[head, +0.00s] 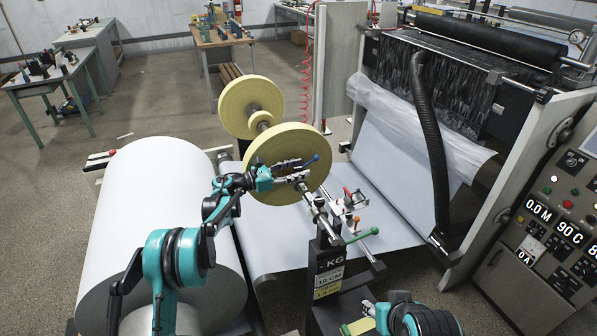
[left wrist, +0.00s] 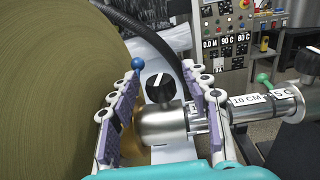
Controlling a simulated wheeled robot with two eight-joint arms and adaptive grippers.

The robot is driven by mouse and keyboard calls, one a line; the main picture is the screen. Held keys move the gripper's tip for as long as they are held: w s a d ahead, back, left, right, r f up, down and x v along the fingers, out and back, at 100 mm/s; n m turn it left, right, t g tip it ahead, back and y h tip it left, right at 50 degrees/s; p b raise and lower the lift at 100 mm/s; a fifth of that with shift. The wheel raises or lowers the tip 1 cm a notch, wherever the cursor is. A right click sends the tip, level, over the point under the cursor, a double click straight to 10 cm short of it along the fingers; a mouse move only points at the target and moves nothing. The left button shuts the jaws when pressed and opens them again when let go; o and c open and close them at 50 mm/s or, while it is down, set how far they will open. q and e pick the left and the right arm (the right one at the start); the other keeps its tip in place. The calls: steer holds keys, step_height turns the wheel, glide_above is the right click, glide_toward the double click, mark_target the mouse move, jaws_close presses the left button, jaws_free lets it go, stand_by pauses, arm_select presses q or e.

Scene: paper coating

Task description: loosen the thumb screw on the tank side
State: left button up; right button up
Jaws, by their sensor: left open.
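A black thumb screw (left wrist: 160,88) with a white mark stands on top of a rounded silver collar (left wrist: 165,127) in the left wrist view. My left gripper (left wrist: 163,68) is open, with one finger on each side of the thumb screw and collar. No grip on the screw shows. In the head view my left gripper (head: 291,172) is in front of the nearer yellow roll (head: 268,155), by the silver shaft, and hides the screw there. My right gripper (head: 369,308) is low at the bottom edge, partly cut off; its fingers are unclear.
A blue-ball lever (head: 312,159) is close to the left gripper. A green-ball lever (head: 362,235) is on the nearer stand. A large white roll (head: 160,205) lies left; a black hose (head: 428,140) hangs right, beside the control panel (head: 560,225).

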arm_select(q)
steer(key=shift+w+d, duration=0.1)
jaws_close()
steer(key=shift+n+t, duration=0.3)
steer(key=shift+t, duration=0.1)
steer(key=n+t+y, duration=0.2)
steer(key=t, duration=0.1)
steer(key=shift+d+n+t+y, duration=0.1)
steer(key=shift+n+t+y, duration=0.2)
steer(key=shift+n+y, duration=0.1)
steer(key=n+t+y, duration=0.3)
steer(key=y, duration=0.1)
steer(key=shift+n+t, duration=0.3)
steer(key=n+t+y, duration=0.1)
steer(key=n+y, duration=0.1)
steer(key=y, duration=0.1)
steer(key=n+t+y, duration=0.1)
steer(key=n+y, duration=0.1)
steer(key=y, duration=0.2)
steer(key=shift+n+b, duration=0.3)
steer(key=shift+b, duration=0.1)
steer(key=shift+t+y, duration=0.3)
steer(key=shift+y, duration=0.1)
